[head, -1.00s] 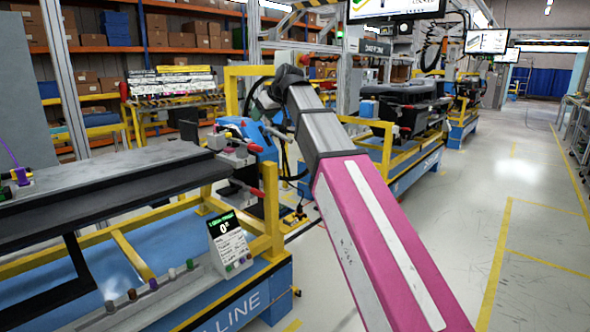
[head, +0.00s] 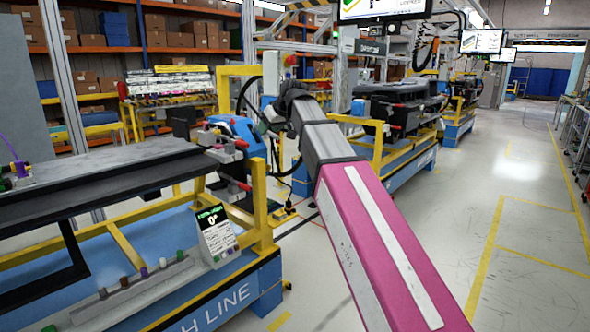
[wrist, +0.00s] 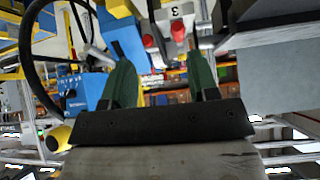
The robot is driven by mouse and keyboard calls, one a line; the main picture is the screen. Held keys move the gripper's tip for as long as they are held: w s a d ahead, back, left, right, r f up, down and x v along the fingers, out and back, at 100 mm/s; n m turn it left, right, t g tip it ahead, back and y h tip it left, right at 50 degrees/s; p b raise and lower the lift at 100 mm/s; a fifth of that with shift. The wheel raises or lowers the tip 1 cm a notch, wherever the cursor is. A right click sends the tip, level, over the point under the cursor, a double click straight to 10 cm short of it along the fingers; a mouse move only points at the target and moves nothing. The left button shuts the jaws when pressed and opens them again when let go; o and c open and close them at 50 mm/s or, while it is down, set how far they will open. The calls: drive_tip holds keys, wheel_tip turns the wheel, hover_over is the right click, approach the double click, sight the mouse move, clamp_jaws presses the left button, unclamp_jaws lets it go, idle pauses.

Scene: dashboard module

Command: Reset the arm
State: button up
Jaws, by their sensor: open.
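My arm (head: 345,190), with magenta and grey links, reaches forward from the lower right of the head view and bends at a dark joint near the workstation. My gripper shows in the wrist view (wrist: 163,68), with two dark green fingers spread apart and nothing between them. In the head view the gripper is hard to make out beyond the bent joint, near the blue and grey fixture (head: 235,140). Blue and grey fixture parts with red knobs lie beyond the fingers in the wrist view (wrist: 165,35).
A long black dashboard module (head: 110,185) lies on the yellow-framed blue workstation (head: 262,225) at left. A small display sign (head: 215,232) stands at its front edge. More workstations (head: 405,165) stand behind my arm. The floor aisle (head: 520,200) at right is clear.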

drive_tip(key=s+d+f+m+g+h, duration=0.15)
drive_tip(key=d+f, duration=0.35)
drive_tip(key=f, duration=0.5)
drive_tip(key=s+d+f+m+h, duration=0.15)
drive_tip(key=d+f, duration=0.25)
drive_tip(key=f, duration=0.6)
drive_tip(key=s+d+f+m+g, duration=0.1)
drive_tip(key=s+d+f+m, duration=0.1)
drive_tip(key=d+f, duration=0.5)
drive_tip(key=s+d+f+m+g+h, duration=0.1)
drive_tip(key=s+d+f, duration=0.3)
drive_tip(key=f, duration=0.4)
drive_tip(key=s+d+f+m+g+h, duration=0.1)
drive_tip(key=s+d+f, duration=0.3)
drive_tip(key=s+f, duration=0.3)
drive_tip(key=s+d+f+m+g+h, duration=0.1)
drive_tip(key=s+f, duration=0.4)
drive_tip(key=f, duration=0.5)
drive_tip(key=d+m, duration=0.1)
drive_tip(key=d, duration=0.1)
drive_tip(key=shift+s+d+f, duration=0.15)
drive_tip(key=shift+s+d, duration=0.2)
drive_tip(key=shift+d, duration=0.05)
